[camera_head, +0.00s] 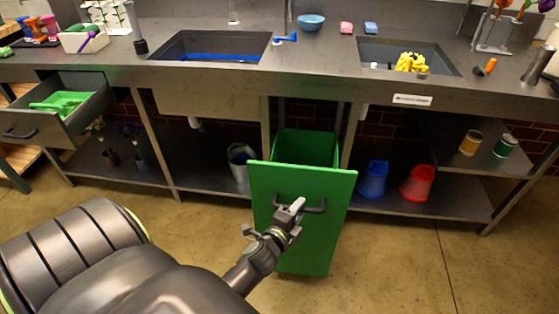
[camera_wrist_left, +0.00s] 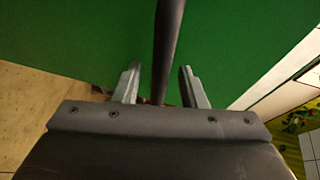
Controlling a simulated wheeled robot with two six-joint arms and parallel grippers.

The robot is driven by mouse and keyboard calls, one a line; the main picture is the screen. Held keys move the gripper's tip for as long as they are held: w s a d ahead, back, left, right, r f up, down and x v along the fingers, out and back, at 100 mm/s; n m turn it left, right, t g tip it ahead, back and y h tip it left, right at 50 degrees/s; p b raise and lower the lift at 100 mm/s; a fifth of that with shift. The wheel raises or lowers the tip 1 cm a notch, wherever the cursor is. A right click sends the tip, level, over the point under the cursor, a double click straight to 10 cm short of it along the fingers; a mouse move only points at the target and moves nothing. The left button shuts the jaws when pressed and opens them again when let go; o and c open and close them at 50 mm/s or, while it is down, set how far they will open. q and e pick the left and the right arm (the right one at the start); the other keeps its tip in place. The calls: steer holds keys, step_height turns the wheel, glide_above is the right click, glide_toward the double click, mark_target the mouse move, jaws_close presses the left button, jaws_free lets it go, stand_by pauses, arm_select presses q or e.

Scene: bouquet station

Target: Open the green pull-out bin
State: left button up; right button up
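The green pull-out bin (camera_head: 315,250) stands drawn out from under the counter, with its front panel well ahead of the counter frame. Its open green inside (camera_head: 305,148) shows behind the panel. A dark bar handle (camera_head: 316,208) is on the panel's front; the bar also shows in the wrist view (camera_wrist_left: 166,45). My left gripper (camera_head: 295,208) is at this handle. In the wrist view, its two fingers (camera_wrist_left: 160,85) stand apart on either side of the bar, with gaps visible, so it is open around the handle. My right gripper is not in view.
An open drawer (camera_head: 35,128) with green contents sticks out at the left. A blue bucket (camera_head: 373,180) and a red bucket (camera_head: 417,184) stand on the low shelf right of the bin. The floor (camera_head: 410,255) in front is clear at the right.

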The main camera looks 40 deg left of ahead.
arm_select(q)
steer(key=p+v, duration=0.1)
steer(key=v, duration=1.5)
steer(key=shift+p, duration=0.3)
